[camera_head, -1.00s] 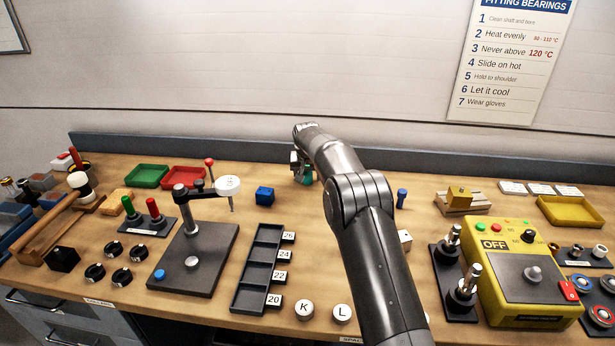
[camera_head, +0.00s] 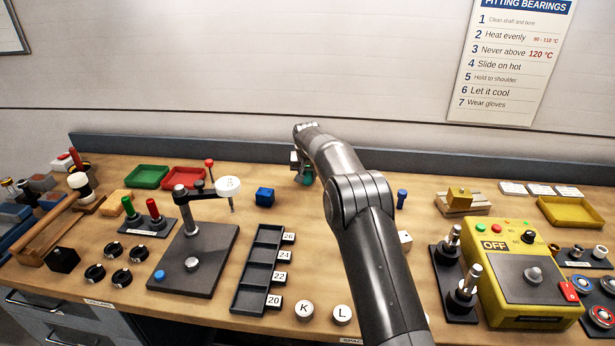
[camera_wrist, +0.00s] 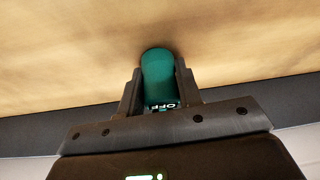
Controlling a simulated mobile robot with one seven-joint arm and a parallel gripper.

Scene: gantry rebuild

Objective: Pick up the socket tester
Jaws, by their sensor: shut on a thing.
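The socket tester is most likely the teal-green rounded object (camera_wrist: 158,75) between my fingers in the wrist view; a small label reading "OFF" shows at its lower end. My gripper (camera_wrist: 160,88) is shut on it, one finger on each side. In the head view the teal object (camera_head: 307,178) shows as a small patch under my gripper (camera_head: 302,172), near the back of the bench. My arm hides part of it there. I cannot tell for sure whether it touches the bench top.
A press with a white round head (camera_head: 228,187) and a black compartment tray (camera_head: 258,270) are nearer the front. The back ledge (camera_head: 250,151) runs close behind.

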